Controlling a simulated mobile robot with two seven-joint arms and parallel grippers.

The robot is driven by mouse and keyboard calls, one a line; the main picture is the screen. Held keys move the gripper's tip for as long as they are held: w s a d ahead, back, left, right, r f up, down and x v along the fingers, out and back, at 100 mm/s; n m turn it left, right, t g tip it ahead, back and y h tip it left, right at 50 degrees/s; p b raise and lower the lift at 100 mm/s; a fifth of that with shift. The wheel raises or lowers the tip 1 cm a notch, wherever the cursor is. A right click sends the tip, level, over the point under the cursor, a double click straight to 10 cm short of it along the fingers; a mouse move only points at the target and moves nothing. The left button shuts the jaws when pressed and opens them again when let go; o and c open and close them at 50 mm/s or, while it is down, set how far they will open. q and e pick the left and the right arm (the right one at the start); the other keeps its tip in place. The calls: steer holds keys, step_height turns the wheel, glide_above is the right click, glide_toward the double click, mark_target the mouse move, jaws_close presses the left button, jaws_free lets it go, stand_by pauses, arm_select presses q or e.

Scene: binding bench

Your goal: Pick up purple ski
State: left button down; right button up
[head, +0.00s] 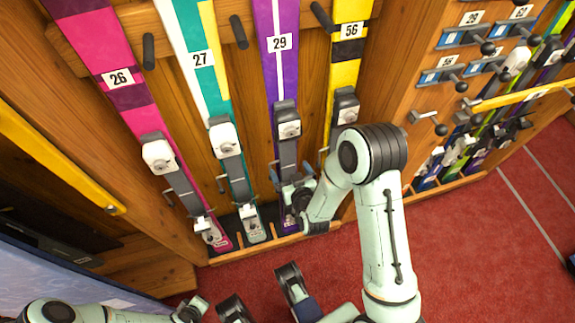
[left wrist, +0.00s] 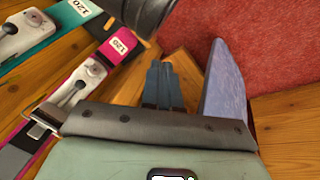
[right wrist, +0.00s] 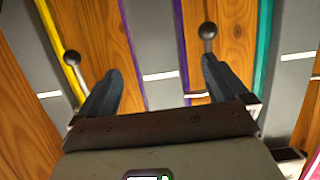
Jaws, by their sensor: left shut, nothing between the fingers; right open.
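The purple ski (head: 281,70), marked 29, leans upright in the wooden rack between the teal ski 27 (head: 200,62) and the yellow ski 56 (head: 347,55). Its grey binding (head: 288,128) is on its lower half. My right gripper (head: 290,186) is at the lower part of this ski and partly hides it. In the right wrist view the open fingers (right wrist: 162,86) are on either side of the grey binding strip, whose purple edges (right wrist: 181,45) show. Contact cannot be told. My left gripper (left wrist: 161,72) is shut and empty, low at the left.
The pink ski 26 (head: 118,78) stands at the left of the rack. Dark pegs (head: 239,32) stick out between skis. A side rack at right holds more skis behind a yellow rail (head: 515,97). The red floor (head: 465,235) is open at lower right.

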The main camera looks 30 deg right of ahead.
mark_target(288, 153)
steer(key=b+x, duration=0.1)
steer(key=x, duration=0.4)
steer(key=shift+d+f, duration=0.1)
steer(key=shift+f, duration=0.1)
steer(key=c, duration=1.7)
steer(key=shift+w+r, duration=0.1)
steer(key=shift+r, duration=0.1)
jaws_close()
arm_select(q)
steer(key=shift+g, duration=0.5)
steer(key=s+f, duration=0.2)
steer(key=s, duration=0.1)
steer(key=shift+a+f, duration=0.2)
steer(key=shift+f, duration=0.2)
steer(key=shift+r, duration=0.1)
arm_select(e)
steer(key=shift+r, duration=0.1)
